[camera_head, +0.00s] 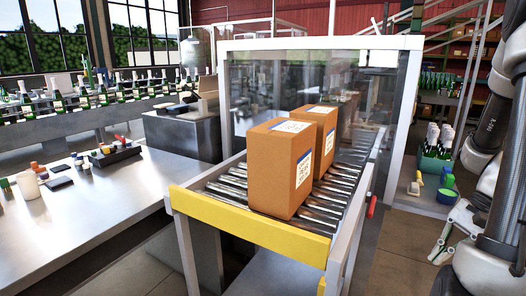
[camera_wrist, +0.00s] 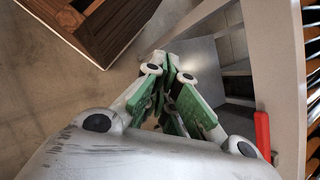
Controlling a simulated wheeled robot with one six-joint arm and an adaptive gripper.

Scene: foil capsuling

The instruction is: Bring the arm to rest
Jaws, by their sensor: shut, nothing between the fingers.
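My gripper (camera_wrist: 172,75) points away from the wrist camera, its green-padded fingers close together with nothing seen between them. In the head view my gripper (camera_head: 440,250) hangs low at the right edge, beside my arm. It is to the right of the roller conveyor (camera_head: 335,192) and apart from it. Much of the arm is cut off by the frame's edge.
Two brown cartons (camera_head: 275,170) stand on the conveyor behind a yellow end bar (camera_head: 250,228). A red handle (camera_head: 371,207) sticks out from the conveyor's right side; it also shows in the wrist view (camera_wrist: 263,133). A slatted wooden surface (camera_wrist: 95,25) lies at upper left there.

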